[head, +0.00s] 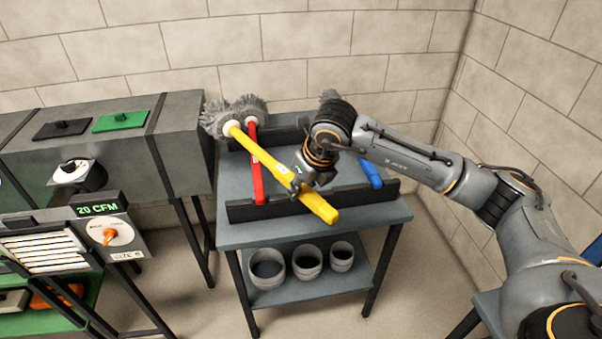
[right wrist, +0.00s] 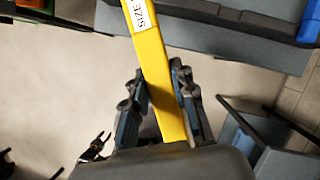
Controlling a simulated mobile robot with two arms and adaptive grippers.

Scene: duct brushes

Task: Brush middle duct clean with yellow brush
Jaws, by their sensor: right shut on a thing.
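The yellow brush (head: 275,165) has a long yellow handle and a grey bristle head at its upper left end. My right gripper (head: 304,182) is shut on its handle, which lies tilted above the table. In the right wrist view the handle (right wrist: 156,70) runs between the two fingers (right wrist: 155,105), with a "SIZE" label. The grey duct box (head: 180,140) stands at the left, with a black lid (head: 62,129) and a green lid (head: 119,121) on top and a round port (head: 78,175) on its front. Which duct is the middle one I cannot tell. My left gripper is not in view.
A red brush (head: 257,180) and a blue-handled brush (head: 371,173) rest on racks on the grey table (head: 300,232). Several grey rings (head: 307,262) stand on its lower shelf. A "20 CFM" unit (head: 108,232) with an orange knob stands at the left.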

